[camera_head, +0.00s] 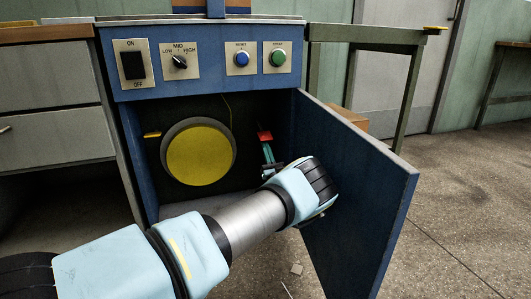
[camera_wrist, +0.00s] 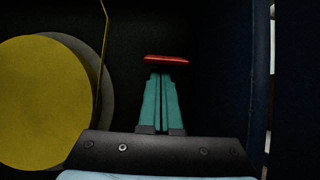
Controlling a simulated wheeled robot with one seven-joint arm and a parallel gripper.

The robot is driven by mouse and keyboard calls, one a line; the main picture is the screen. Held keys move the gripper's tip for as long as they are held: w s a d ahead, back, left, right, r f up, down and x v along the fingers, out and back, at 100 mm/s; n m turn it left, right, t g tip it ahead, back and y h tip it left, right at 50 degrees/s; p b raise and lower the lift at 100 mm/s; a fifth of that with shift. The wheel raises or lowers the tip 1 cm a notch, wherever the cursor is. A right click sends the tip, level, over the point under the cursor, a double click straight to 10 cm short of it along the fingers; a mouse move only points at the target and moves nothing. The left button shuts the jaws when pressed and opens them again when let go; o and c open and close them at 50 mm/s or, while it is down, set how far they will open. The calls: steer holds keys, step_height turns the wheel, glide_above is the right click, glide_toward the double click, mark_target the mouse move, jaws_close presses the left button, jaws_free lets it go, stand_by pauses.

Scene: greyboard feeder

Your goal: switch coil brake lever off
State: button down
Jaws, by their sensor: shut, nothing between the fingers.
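The coil brake lever (camera_head: 265,136) shows as a red handle inside the open blue cabinet, right of a yellow disc (camera_head: 198,156). In the wrist view the red handle (camera_wrist: 166,60) lies crosswise just beyond the fingertips. My gripper (camera_head: 266,147) has teal fingers and reaches into the cabinet. In the wrist view its fingers (camera_wrist: 160,76) are together and empty, with the tips close under the red handle. I cannot tell whether they touch it. The lever's base and pivot are not clear in the dark interior.
The blue cabinet door (camera_head: 365,190) stands open on the right, close beside my wrist. The panel above (camera_head: 205,85) carries a black switch, a dial, and blue and green buttons. A thin yellow strand (camera_wrist: 101,60) hangs near the disc.

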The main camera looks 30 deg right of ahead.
stand_by(0.3)
steer(key=shift+s+r+g+p, duration=0.25)
steer(key=shift+r+p, duration=0.2)
steer(key=shift+p, duration=0.5)
